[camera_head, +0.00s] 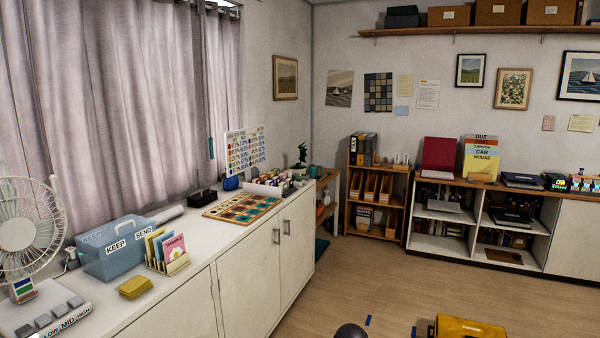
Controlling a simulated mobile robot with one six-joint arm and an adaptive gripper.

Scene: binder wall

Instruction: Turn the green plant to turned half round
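A small dark green plant (302,153) stands near the far end of the long white cabinet, against the pale wall. It is small in the view, and its base is partly hidden behind the items on the cabinet top, so I cannot tell which way it faces. My gripper does not show in this view.
The white cabinet (245,262) carries a fan (24,228), a blue box (110,250), cards (172,250) and a patterned board (240,207). Shelves (377,190) stand at the back. A yellow object (468,327) is at the bottom edge. The wooden floor between is mostly clear.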

